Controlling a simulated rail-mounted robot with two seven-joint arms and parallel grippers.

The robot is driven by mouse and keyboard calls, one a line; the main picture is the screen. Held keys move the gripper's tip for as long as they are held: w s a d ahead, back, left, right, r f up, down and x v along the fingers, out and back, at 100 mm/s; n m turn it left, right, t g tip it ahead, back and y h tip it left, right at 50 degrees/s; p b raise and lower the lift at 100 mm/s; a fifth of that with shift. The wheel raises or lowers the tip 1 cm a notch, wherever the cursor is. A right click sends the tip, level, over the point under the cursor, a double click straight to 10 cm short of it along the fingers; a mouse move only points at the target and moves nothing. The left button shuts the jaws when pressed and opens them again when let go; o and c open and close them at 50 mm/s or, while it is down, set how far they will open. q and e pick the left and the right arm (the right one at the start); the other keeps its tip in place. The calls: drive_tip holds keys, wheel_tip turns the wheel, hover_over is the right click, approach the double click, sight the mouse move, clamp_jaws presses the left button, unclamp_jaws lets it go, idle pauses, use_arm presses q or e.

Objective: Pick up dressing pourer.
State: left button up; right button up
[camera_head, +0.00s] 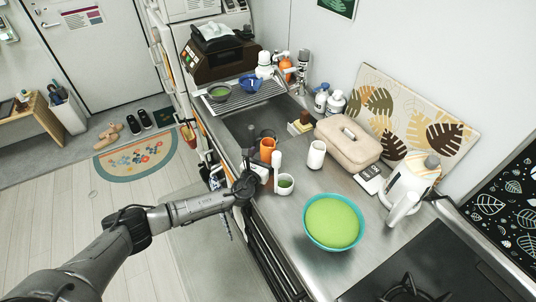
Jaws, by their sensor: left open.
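A small white pourer with green contents (286,187), which I take to be the dressing pourer, stands on the steel counter near its front edge. A slim white upright piece (277,158) rises just behind it; I cannot tell whether it is the pourer's handle. My left gripper (250,181) is at the counter's front edge, just left of the pourer. It is open, with no object visibly held. Its fingers are small and dark here, so any contact is hard to tell. My right gripper is not in view.
An orange cup (267,149) stands close behind the gripper. A white cup (317,154) and a teal bowl with a green inside (332,222) stand to the right. The sink (246,124) lies behind.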

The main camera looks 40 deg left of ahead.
use_arm(q)
drive_tip(key=shift+x, duration=1.45)
drive_tip(key=shift+c, duration=0.2)
drive_tip(key=c, duration=1.1)
drive_tip(key=shift+c, duration=0.2)
drive_tip(key=shift+r, duration=0.1)
wheel_tip(320, 180, up, 10)
drive_tip(key=p, duration=0.2)
